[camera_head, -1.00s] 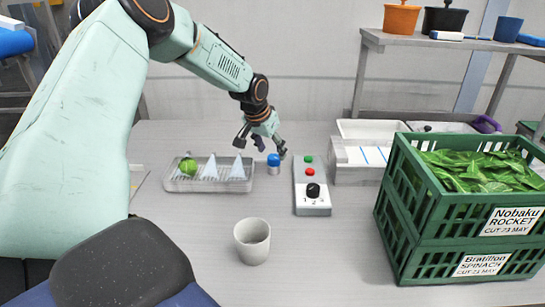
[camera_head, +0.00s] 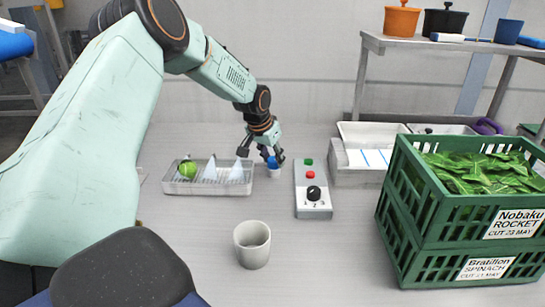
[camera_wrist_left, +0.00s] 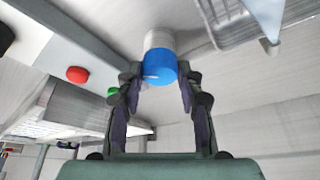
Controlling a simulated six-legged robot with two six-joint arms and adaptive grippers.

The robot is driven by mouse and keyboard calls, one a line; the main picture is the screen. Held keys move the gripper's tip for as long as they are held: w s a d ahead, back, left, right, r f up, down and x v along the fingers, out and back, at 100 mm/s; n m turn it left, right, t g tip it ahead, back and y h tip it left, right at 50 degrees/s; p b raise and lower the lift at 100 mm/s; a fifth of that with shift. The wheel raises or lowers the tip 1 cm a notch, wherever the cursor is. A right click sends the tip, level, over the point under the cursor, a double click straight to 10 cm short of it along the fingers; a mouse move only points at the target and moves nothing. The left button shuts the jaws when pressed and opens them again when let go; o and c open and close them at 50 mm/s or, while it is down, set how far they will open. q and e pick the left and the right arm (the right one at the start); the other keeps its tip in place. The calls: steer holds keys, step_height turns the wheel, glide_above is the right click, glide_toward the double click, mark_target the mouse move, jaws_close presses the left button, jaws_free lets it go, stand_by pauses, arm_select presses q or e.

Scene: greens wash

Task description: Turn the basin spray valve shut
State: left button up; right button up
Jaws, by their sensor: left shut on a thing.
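A blue knob (camera_head: 272,162) tops a short, pale upright cylinder (camera_head: 275,173) on the table, left of the grey control box. My left gripper (camera_head: 265,158) reaches down from above and is shut on the blue knob. In the left wrist view, the blue knob (camera_wrist_left: 160,68) sits between the two fingers of my left gripper (camera_wrist_left: 161,80), with a short white mark on its near face. The pale cylinder stands upright behind it. My right gripper is not in view.
The grey control box (camera_head: 313,203) has green and red buttons and a black dial. A tray (camera_head: 180,188) with a green ball and pale cones stands left. A cup (camera_head: 252,262) stands in front. A green crate of leaves (camera_head: 400,240) stands right, white bins (camera_head: 345,178) behind it.

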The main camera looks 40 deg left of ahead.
arm_select(q)
steer(key=shift+w+r, duration=0.1)
steer(key=c, duration=0.3)
steer(key=shift+c, duration=0.2)
steer(key=shift+a, duration=0.1)
steer(key=m+h+b, duration=0.1)
steer(key=m, duration=0.1)
steer(key=m+h+b, duration=0.1)
steer(key=m+b, duration=0.1)
steer(key=m, duration=0.1)
steer(key=shift+w+a+m+b, duration=0.1)
steer(key=shift+a+m+b, duration=0.05)
steer(key=shift+m+b, duration=0.15)
steer(key=m+h+b, duration=0.1)
steer(key=m, duration=0.2)
steer(key=shift+m+g, duration=0.3)
steer(key=shift+g, duration=0.1)
steer(key=m+h, duration=0.1)
steer(key=m, duration=0.1)
steer(key=shift+w+a+m+g, duration=0.1)
steer(key=shift+m+g, duration=0.2)
steer(key=shift+g, duration=0.1)
steer(key=shift+m+g+h, duration=0.3)
steer(key=shift+m+g, duration=0.2)
steer(key=shift+m, duration=1.2)
